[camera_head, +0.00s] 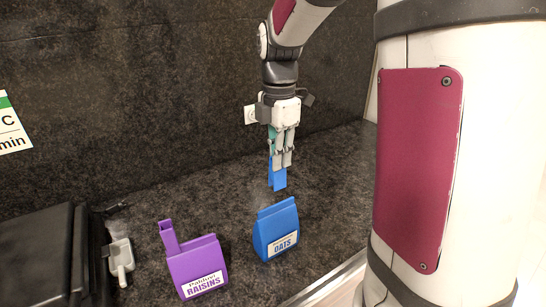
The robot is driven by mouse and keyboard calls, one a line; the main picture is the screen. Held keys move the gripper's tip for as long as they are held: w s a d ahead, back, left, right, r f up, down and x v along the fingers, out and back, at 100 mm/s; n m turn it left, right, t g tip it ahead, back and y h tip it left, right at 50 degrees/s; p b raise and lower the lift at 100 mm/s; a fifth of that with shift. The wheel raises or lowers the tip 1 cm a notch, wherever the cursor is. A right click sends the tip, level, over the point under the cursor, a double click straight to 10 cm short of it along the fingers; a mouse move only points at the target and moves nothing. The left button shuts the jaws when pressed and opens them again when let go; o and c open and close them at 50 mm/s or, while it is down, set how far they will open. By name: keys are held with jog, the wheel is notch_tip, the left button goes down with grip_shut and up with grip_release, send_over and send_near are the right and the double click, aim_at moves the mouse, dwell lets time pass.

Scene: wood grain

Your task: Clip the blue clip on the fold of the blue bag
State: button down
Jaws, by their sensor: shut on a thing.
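The blue bag (276,229) stands upright on the dark counter, with a white label reading "OATS" and a folded top edge. My gripper (281,162) points down above the bag and is shut on the blue clip (279,178). The clip hangs below the fingertips, with its lower end a little above the fold and apart from it in the picture. The upper part of the clip is hidden between the fingers.
A purple bag labelled "RAISINS" (196,268) stands to the left, with a purple clip (168,236) on its top. A black case (40,258) sits at the far left. The dark wall (130,100) rises behind. The counter's front edge (325,279) is at lower right.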

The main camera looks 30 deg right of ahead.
aim_at(277, 181)
jog(key=shift+a+f+b, duration=0.1)
jog(key=shift+f+b, duration=0.4)
jog(key=shift+f, duration=2)
jog(key=shift+f, duration=1.15)
dwell(0.9)
jog(key=c, duration=1.9)
grip_release()
jog(key=shift+o, duration=0.9)
jog(key=o, duration=0.5)
